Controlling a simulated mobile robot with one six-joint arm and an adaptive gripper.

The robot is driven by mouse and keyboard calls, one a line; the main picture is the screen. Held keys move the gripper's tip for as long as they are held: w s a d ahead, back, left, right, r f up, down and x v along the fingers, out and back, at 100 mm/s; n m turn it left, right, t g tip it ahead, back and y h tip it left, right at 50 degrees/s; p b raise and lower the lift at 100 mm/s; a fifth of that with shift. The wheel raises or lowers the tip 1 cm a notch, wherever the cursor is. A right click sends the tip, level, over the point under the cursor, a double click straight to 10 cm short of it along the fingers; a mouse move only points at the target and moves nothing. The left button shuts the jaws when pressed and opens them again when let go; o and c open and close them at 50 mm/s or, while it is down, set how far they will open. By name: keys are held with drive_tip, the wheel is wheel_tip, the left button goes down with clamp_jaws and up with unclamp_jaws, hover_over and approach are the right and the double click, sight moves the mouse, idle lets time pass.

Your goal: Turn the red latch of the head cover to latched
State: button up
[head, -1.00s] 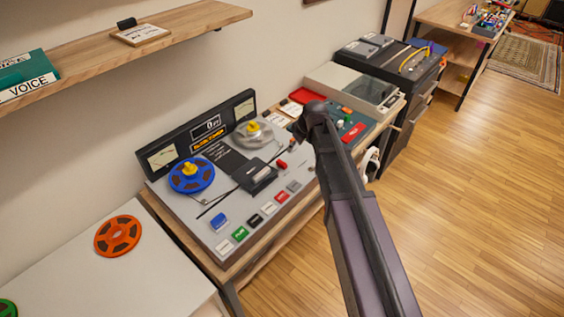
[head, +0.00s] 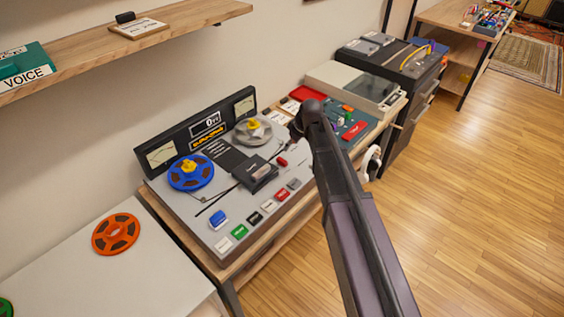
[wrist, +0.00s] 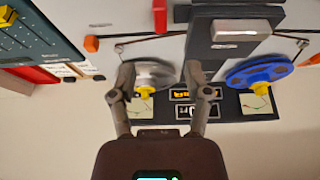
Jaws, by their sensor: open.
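The tape deck (head: 232,213) has a dark head cover (head: 250,183) between a blue reel (head: 183,182) and a grey reel (head: 243,134). The small red latch (head: 282,162) is just right of the cover. In the wrist view the red latch (wrist: 160,16) is at the top, beside the dark head cover (wrist: 232,52). I cannot tell its exact turn. My gripper (wrist: 160,72) is open and empty, its fingers apart, with the grey reel (wrist: 152,80) seen between them. It is apart from the latch. In the head view my arm mostly hides the gripper.
Coloured buttons (head: 255,217) line the deck's front. A teal panel (head: 345,128) with a red block lies to the right, beside a grey-lidded machine (head: 358,85). A wooden shelf (head: 180,28) hangs above. An orange reel (head: 115,234) lies on the white table. The floor in front is clear.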

sight(282, 160)
drive_tip(key=shift+b+x, duration=5.05)
drive_tip(key=shift+x, duration=0.75)
drive_tip(key=shift+c, duration=0.2)
